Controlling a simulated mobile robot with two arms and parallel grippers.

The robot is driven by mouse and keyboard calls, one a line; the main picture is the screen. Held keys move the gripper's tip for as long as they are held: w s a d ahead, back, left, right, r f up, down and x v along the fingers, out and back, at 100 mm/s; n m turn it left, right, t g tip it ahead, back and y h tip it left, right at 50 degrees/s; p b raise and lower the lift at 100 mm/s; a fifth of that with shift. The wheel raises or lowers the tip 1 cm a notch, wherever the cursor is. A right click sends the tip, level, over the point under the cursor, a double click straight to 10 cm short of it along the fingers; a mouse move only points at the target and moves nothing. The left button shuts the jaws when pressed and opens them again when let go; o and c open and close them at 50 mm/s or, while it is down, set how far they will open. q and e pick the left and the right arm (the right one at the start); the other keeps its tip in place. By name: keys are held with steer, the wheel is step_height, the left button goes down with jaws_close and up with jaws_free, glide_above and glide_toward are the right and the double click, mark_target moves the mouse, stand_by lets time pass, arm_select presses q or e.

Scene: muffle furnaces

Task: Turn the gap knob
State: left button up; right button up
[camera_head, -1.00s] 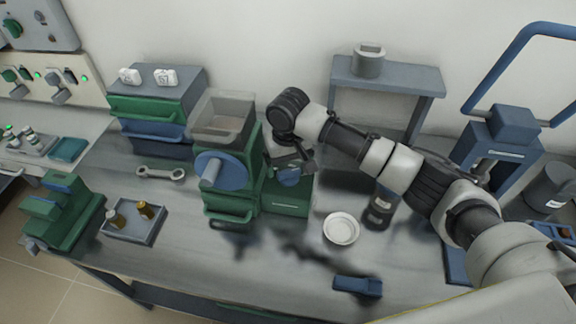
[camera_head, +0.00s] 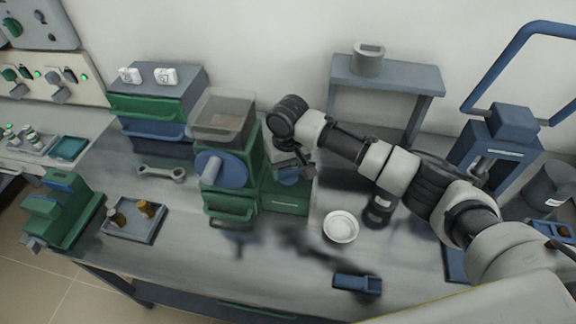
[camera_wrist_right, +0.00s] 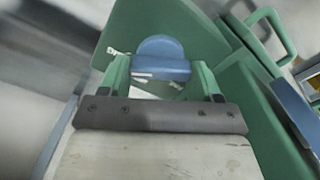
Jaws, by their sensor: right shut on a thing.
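The gap knob is a blue round knob (camera_head: 289,175) on the right side of a green machine (camera_head: 244,172) with a grey hopper on top. In the wrist view the blue knob (camera_wrist_right: 161,57) sits between the two fingers of my right gripper (camera_wrist_right: 160,76). The right gripper is shut on the knob, and it also shows in the head view (camera_head: 291,166), partly hiding the knob. Markings on the knob are not readable. My left gripper is not in view.
A larger blue wheel (camera_head: 222,170) is on the machine's front. A white bowl (camera_head: 341,227), a dark jar (camera_head: 379,208) and a blue block (camera_head: 357,285) are to the right. A wrench (camera_head: 161,172) and a tray (camera_head: 133,222) are to the left.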

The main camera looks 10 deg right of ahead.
steer(key=shift+r+n+p, duration=0.25)
steer(key=shift+n+p, duration=0.55)
steer(key=shift+p, duration=0.25)
steer(key=n+p, duration=0.2)
steer(key=shift+n, duration=0.3)
steer(key=n+p, duration=0.2)
steer(key=shift+a+n, duration=0.1)
steer(key=shift+n, duration=0.2)
steer(key=n+p, duration=0.1)
steer(key=n, duration=0.2)
steer(key=shift+s+f+n, duration=0.1)
steer(key=shift+n, duration=0.2)
steer(key=n+p, duration=0.1)
steer(key=n, duration=0.1)
steer(key=shift+a+n, duration=0.1)
steer(key=shift+n, duration=0.3)
steer(key=n, duration=0.3)
steer(key=shift+s+n+p, duration=0.1)
steer(key=shift+n+p, duration=0.2)
steer(key=n, duration=0.3)
steer(key=shift+n, duration=0.3)
steer(key=shift+s+n, duration=0.1)
steer(key=shift+n, duration=1.6)
